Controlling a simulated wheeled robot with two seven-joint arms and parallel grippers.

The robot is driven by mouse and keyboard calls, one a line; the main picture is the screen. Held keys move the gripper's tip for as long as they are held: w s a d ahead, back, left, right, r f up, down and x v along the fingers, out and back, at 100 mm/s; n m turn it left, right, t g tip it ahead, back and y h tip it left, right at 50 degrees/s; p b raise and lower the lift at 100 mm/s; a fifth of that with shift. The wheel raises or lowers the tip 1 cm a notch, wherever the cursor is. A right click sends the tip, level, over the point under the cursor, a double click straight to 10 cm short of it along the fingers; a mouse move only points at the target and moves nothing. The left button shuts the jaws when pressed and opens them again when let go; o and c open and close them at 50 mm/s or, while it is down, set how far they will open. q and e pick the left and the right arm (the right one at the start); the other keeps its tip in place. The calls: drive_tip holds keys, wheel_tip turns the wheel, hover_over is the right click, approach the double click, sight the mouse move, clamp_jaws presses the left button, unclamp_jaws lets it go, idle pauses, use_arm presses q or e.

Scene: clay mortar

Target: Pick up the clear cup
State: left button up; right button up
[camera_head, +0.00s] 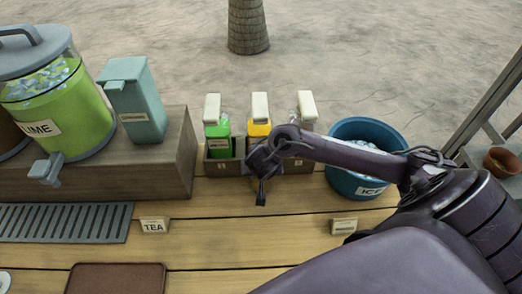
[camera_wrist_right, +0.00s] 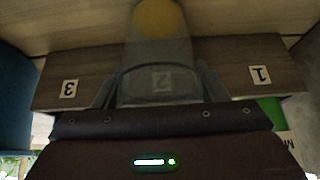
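The clear cup (camera_wrist_right: 160,62) is in the right wrist view, which is upside down. It is see-through, with a yellow patch at its far end, and a "2" label shows through it. My right gripper (camera_wrist_right: 160,88) has one finger on each side of the cup, very close to its walls; I cannot tell whether they press on it. In the head view my right gripper (camera_head: 262,192) hangs in front of the bottle rack, and I cannot make out the cup there. My left gripper is out of view.
The wooden rack (camera_head: 224,167) holds pump bottles, including green (camera_head: 217,138) and yellow (camera_head: 259,133). A blue ice bucket (camera_head: 345,183) stands right of it. A lime dispenser (camera_head: 60,105), grey drip tray (camera_head: 65,223), tea sign (camera_head: 154,226) and brown mat (camera_head: 115,279) are left. Planks between the signs are clear.

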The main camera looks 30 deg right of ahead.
drive_tip(key=c, duration=0.6)
drive_tip(key=shift+s+a+r+p, duration=0.2)
drive_tip(key=shift+r+p, duration=0.25)
drive_tip(key=shift+r, duration=0.15)
wheel_tip(320, 180, up, 6)
drive_tip(key=p, duration=0.4)
drive_tip(key=s+a+b, duration=0.2)
drive_tip(key=s+a, duration=0.3)
drive_tip(key=s, duration=0.3)
drive_tip(key=s+a+b, duration=0.1)
drive_tip(key=s+a, duration=0.4)
drive_tip(key=s, duration=0.4)
drive_tip(key=shift+n, duration=0.3)
drive_tip(key=w+r, duration=0.4)
drive_tip(key=r, duration=0.1)
drive_tip(key=w+r, duration=0.4)
drive_tip(key=w, duration=0.1)
drive_tip(key=w+r, duration=0.4)
drive_tip(key=r, duration=0.1)
drive_tip(key=shift+w+d+r, duration=0.15)
drive_tip(key=shift+d+r, duration=0.1)
drive_tip(key=shift+r, duration=0.1)
